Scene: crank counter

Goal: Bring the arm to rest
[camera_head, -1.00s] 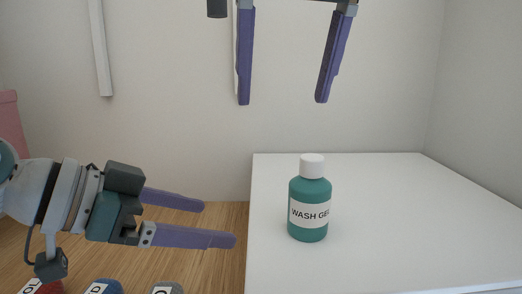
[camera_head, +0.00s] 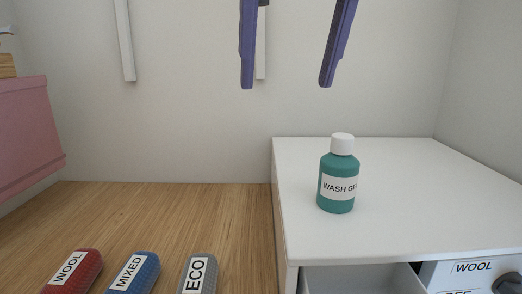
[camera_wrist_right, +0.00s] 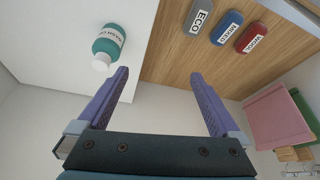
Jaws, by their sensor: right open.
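My right gripper (camera_head: 287,84) hangs in at the top of the head view, its two purple fingers wide apart with nothing between them. It shows open and empty in the right wrist view (camera_wrist_right: 159,75) too. In the head view its fingers appear against the pale wall, above the green wash gel bottle (camera_head: 338,185) in the picture. The bottle stands upright on a white surface, apart from the fingers; it also shows in the right wrist view (camera_wrist_right: 108,42). My left gripper is out of both views.
The white cabinet (camera_head: 400,170) has an open drawer (camera_head: 355,278) in front. On the wooden counter (camera_head: 150,215) lie a red WOOL block (camera_head: 75,272), a blue MIXED block (camera_head: 132,273) and a grey ECO block (camera_head: 197,274). A pink bin (camera_head: 25,135) stands left. The counter's middle is clear.

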